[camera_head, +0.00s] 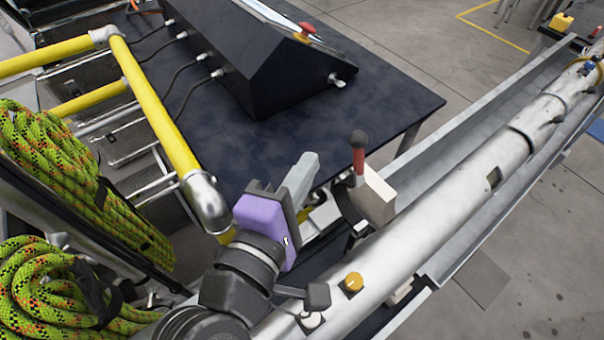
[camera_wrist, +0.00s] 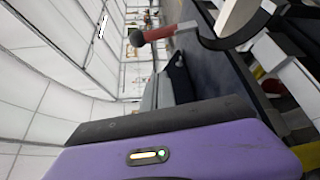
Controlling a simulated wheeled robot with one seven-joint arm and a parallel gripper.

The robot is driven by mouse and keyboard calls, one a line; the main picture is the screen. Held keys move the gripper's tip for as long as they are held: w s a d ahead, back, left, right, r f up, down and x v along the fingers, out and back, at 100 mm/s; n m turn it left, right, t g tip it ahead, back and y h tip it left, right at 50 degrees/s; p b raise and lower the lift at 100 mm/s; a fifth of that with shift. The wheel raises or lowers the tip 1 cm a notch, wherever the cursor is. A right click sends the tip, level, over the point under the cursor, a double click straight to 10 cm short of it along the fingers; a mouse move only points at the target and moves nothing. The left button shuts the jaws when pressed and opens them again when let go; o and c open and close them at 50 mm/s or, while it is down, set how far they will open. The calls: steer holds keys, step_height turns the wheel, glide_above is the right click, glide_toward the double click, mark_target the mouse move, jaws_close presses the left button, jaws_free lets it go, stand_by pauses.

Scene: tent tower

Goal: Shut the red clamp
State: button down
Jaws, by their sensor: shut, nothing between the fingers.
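The red clamp (camera_head: 359,160) has a red lever with a black ball knob, standing upright in the head view. Its lever rises beside a pale block (camera_head: 376,197) and a dark curved band next to the silver pipe. In the wrist view the red lever (camera_wrist: 166,33) points left, with the dark band (camera_wrist: 236,38) at its right end. My gripper (camera_head: 308,162), with a purple body and grey fingers, is to the left of the lever, shut and empty. A gap shows between the fingers and the lever. The fingers also show in the wrist view (camera_wrist: 160,92).
A dark table (camera_head: 400,98) carries a black console (camera_head: 270,75) behind my gripper. Yellow pipes (camera_head: 155,110) and coiled green ropes (camera_head: 50,170) are on the left.

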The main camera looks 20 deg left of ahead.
mark_target(350, 179)
steer(key=shift+w+d+r+p, duration=0.1)
steer(key=shift+w+d+p, duration=1)
steer(key=shift+w+d, duration=0.95)
steer(key=shift+s+d, duration=0.15)
steer(key=shift+s, duration=0.05)
